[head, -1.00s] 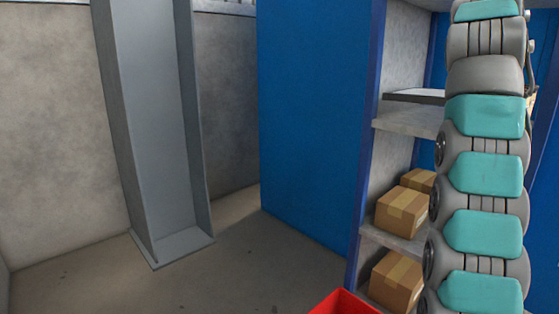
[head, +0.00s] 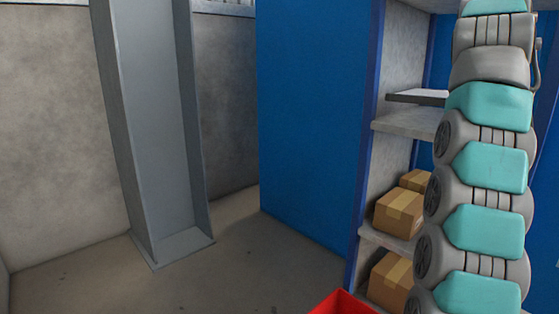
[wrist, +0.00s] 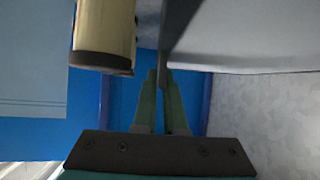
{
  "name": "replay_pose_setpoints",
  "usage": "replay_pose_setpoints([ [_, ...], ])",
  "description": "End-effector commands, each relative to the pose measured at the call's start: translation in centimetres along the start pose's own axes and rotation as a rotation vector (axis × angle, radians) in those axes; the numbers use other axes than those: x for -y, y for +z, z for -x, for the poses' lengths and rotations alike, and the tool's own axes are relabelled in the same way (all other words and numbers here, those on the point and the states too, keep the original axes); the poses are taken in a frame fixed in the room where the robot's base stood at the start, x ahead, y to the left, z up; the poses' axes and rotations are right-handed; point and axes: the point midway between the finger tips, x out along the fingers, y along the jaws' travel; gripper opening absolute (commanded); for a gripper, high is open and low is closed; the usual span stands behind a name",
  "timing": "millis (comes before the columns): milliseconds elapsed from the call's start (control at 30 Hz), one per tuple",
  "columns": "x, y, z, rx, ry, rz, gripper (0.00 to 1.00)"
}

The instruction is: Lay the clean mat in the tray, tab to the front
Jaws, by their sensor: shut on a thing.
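My gripper (wrist: 160,75) shows in the wrist view, its two green fingers close together. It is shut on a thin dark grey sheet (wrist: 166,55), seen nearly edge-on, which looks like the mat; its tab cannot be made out. A wide pale grey surface (wrist: 255,40) lies to the right of the sheet; I cannot tell whether it is a shelf or the tray. In the head view a thin flat tray-like piece (head: 415,97) with a dark edge lies on the upper shelf, partly behind my arm. My gripper is outside the head view.
A blue rack (head: 310,120) holds cardboard boxes (head: 398,212) on its lower shelves. A cream cylinder (wrist: 103,35) stands left of my fingers in the wrist view. A red bin (head: 342,304) is at the bottom edge. A grey steel column (head: 155,120) stands left; the floor between is clear.

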Motion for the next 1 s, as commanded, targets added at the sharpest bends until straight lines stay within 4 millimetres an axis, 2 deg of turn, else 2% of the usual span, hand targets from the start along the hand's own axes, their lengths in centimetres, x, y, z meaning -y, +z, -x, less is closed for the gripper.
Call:
replay_pose_setpoints([
  [567,-0.23,-0.13,0.0,-0.003,-0.037,0.019,0.0],
  [1000,-0.13,0.49,-0.12,0.0,-0.085,0.048,0.0],
])
